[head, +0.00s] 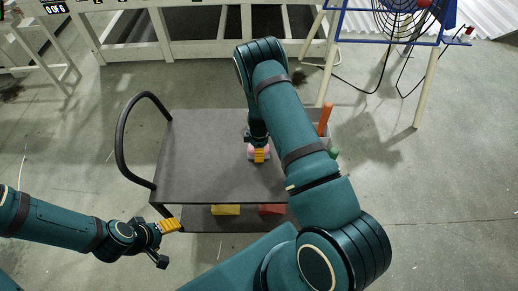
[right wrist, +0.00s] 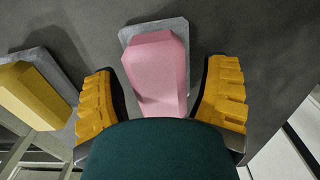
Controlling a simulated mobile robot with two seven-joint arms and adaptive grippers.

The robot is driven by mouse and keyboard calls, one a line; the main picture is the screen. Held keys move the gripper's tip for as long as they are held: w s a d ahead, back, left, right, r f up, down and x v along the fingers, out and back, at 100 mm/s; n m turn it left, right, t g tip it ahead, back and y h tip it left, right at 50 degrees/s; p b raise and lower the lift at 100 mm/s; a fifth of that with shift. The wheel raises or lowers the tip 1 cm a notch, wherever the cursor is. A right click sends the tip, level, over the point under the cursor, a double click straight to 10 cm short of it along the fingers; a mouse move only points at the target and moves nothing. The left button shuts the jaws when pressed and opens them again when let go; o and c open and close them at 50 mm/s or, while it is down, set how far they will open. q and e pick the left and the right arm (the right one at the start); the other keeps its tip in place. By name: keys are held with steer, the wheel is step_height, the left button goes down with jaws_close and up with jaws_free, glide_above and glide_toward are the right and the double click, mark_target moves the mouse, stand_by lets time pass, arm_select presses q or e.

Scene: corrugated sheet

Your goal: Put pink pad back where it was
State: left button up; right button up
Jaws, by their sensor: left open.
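The pink pad (right wrist: 155,70) has a grey backing that shows around its far end in the right wrist view. It lies between the two yellow fingers of my right gripper (right wrist: 163,72), with narrow gaps at its sides, so the gripper looks open around it. In the head view, my right gripper (head: 259,156) is over the cart top, and bits of the pink pad (head: 250,149) show beside it. The arm hides the rest. My left gripper (head: 167,243) is open and empty, off the cart's near left corner.
The dark grey cart (head: 205,150) has a black handle (head: 122,140) at its left. A yellow block (head: 225,210) and a red block (head: 271,209) show below the top. An orange upright piece (head: 325,118) stands at the right side. A blue-framed rack (head: 385,25) stands behind.

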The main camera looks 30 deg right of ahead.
steer(key=shift+r, duration=0.1)
steer(key=shift+r, duration=0.35)
step_height(320, 180, up, 11)
steer(key=p, duration=0.3)
arm_select(q)
steer(key=r, duration=0.3)
steer(key=shift+s, duration=0.3)
arm_select(e)
steer(key=s+a+r+m+y, duration=0.1)
steer(key=s+a+m+y, duration=0.1)
steer(key=s+a+m, duration=0.4)
steer(key=s+a+r+m+t+y, duration=0.1)
steer(key=s+a+r+m, duration=0.1)
steer(key=s+a+m, duration=0.5)
steer(key=s+a, duration=0.4)
steer(key=a, duration=0.5)
steer(key=shift+s+a+t+y, duration=0.2)
steer(key=shift+s+t+y, duration=0.1)
steer(key=shift+y, duration=0.1)
arm_select(q)
steer(key=shift+c, duration=0.3)
arm_select(e)
steer(key=shift+c, duration=0.2)
